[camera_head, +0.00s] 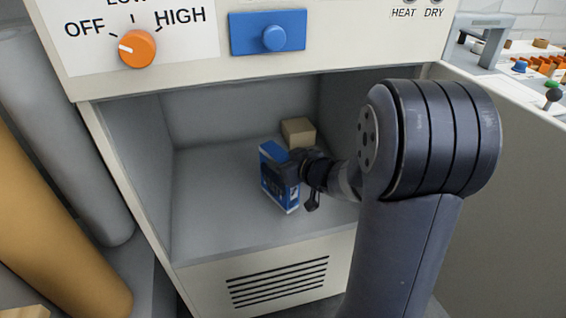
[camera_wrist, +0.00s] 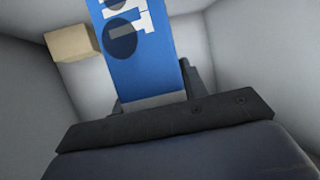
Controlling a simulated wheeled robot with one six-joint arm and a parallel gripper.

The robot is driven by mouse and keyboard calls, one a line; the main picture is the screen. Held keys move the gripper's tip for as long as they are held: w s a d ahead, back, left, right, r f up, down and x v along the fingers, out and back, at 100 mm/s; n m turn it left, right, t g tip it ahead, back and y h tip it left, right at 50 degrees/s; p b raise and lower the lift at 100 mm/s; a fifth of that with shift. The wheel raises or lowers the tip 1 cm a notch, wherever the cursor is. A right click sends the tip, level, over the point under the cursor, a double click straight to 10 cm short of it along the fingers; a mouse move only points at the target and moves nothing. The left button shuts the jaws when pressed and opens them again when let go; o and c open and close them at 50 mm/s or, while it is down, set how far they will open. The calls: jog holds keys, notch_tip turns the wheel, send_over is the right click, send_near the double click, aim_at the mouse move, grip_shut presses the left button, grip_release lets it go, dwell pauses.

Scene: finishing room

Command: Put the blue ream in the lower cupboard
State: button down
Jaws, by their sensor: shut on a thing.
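The blue ream (camera_head: 272,172) is a blue box with white marks, standing roughly upright inside the open lower cupboard (camera_head: 215,215). My gripper (camera_head: 292,172) reaches in from the right and is shut on the ream. In the wrist view the blue ream (camera_wrist: 145,50) rises from between my gripper's jaws (camera_wrist: 155,100). The ream's lower edge looks close to the cupboard floor, but I cannot tell whether it touches. The side of the ream behind my gripper is hidden.
A small tan box (camera_head: 298,131) stands at the back of the cupboard, behind the ream. The floor to the left is clear. The open door (camera_head: 510,150) is at right. Above are an orange knob (camera_head: 137,49) and a blue button panel (camera_head: 268,33).

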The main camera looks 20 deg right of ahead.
jog(key=c, duration=0.8)
grip_release()
jog(key=shift+f, duration=0.15)
jog(key=shift+p+v, duration=2.55)
jog(key=shift+v, duration=3.6)
jog(key=shift+w, duration=0.15)
